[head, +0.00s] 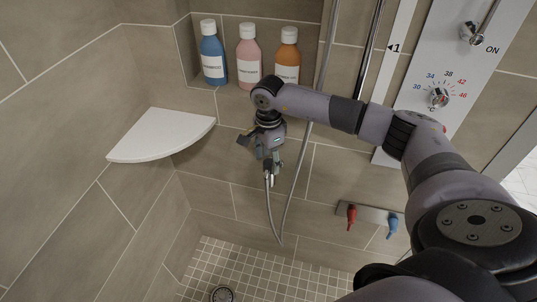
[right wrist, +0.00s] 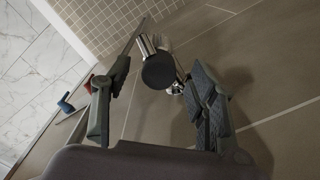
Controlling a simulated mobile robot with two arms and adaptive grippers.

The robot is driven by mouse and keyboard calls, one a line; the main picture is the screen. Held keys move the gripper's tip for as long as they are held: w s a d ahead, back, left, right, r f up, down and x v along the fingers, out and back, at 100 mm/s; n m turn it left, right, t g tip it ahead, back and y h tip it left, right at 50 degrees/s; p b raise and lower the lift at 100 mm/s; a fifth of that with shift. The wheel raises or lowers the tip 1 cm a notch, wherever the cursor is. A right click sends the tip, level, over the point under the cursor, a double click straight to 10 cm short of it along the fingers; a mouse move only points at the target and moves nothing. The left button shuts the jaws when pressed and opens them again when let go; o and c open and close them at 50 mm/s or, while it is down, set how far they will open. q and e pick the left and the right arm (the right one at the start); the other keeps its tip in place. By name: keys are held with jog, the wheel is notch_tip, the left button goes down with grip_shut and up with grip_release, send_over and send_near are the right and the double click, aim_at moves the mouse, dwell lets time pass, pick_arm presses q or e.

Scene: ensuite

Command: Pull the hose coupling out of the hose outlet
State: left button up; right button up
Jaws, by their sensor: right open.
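The grey shower hose (head: 271,215) hangs in a loop. One end rises to a small chrome piece, the hose coupling (head: 269,179), just below my right gripper (head: 262,152). In the right wrist view, a chrome fitting with a dark round end (right wrist: 158,71) lies between the two spread fingers of the right gripper (right wrist: 161,78). Gaps show on both sides of it, and the gripper holds nothing. The outlet at the wall is mostly hidden by the gripper in the head view. I cannot tell where outlet and coupling meet. My left gripper is not in view.
Blue (head: 213,55), pink (head: 248,58) and orange (head: 287,60) bottles stand in a niche above. A white corner shelf (head: 163,134) is at the left. Red (head: 351,216) and blue (head: 392,224) valves sit lower right. The hose's other run passes behind my right arm.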

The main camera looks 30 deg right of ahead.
aim_at(269, 162)
jog(key=shift+f, duration=0.3)
jog(key=shift+c, duration=0.4)
grip_shut()
jog(key=shift+r, duration=0.1)
jog(key=shift+r+p, duration=1.65)
jog(key=shift+r, duration=1.15)
jog(key=shift+r+p, duration=1.75)
jog(key=shift+r, duration=1.2)
